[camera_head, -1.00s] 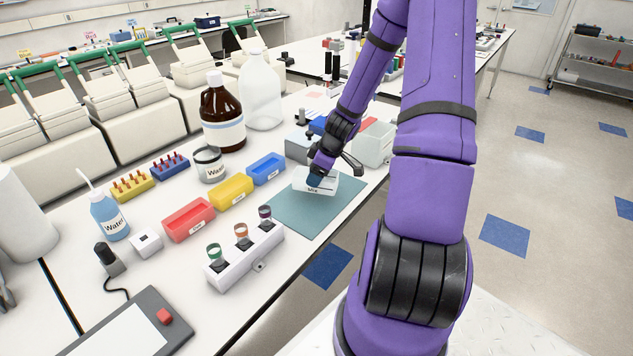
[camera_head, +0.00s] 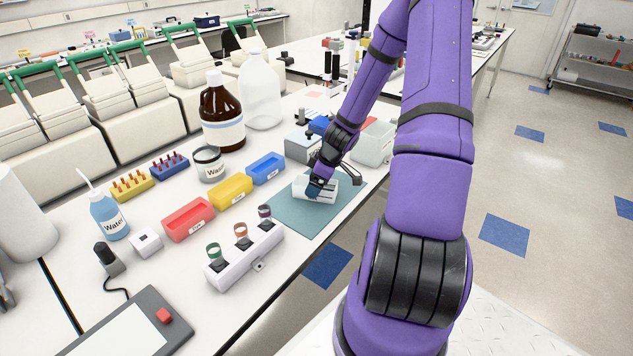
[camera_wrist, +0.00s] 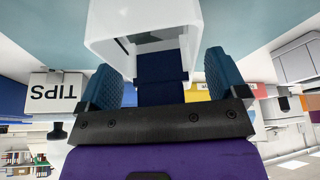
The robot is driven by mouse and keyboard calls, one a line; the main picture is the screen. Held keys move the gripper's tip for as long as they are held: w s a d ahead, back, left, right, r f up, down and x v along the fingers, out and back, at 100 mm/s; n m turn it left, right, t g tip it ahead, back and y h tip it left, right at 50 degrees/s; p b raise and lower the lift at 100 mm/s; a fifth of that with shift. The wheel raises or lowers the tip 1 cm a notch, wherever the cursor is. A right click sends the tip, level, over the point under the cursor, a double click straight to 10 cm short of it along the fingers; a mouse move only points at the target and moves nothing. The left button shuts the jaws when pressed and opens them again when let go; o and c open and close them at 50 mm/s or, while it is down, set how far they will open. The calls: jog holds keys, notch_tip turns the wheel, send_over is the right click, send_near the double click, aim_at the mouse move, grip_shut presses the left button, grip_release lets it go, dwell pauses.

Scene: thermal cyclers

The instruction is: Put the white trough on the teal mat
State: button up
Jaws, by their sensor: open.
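The white trough (camera_head: 329,191) appears to rest on the teal mat (camera_head: 293,216), near its far side. My gripper (camera_head: 316,187) is at the trough, with its fingers partly covering it in the head view. In the wrist view my open gripper (camera_wrist: 163,75) has a blue finger on each side, and the trough (camera_wrist: 108,32) fills the top middle, at the fingertips. Whether a finger still touches the trough is hard to tell. The mat (camera_wrist: 255,22) shows behind the trough there.
Blue (camera_head: 266,169), yellow (camera_head: 231,191) and red (camera_head: 188,219) troughs stand left of the mat. A white rack (camera_head: 245,254) with several small vials is in front of it. A pale box (camera_head: 374,146) stands behind. The mat's front part is clear.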

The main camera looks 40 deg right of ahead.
jog(key=v, duration=1.1)
jog(key=s+a+r+m+h, duration=0.2)
jog(key=s+a+r, duration=0.1)
jog(key=a+r, duration=1.4)
jog(key=s+a+r+m, duration=0.2)
jog(key=s+a+r, duration=0.2)
jog(key=s, duration=0.3)
jog(key=s+a+r+m+t, duration=0.1)
jog(key=s+a+r+m, duration=0.1)
jog(key=s+a+r, duration=0.3)
jog(key=shift+s+r, duration=0.9)
jog(key=shift+s, duration=0.35)
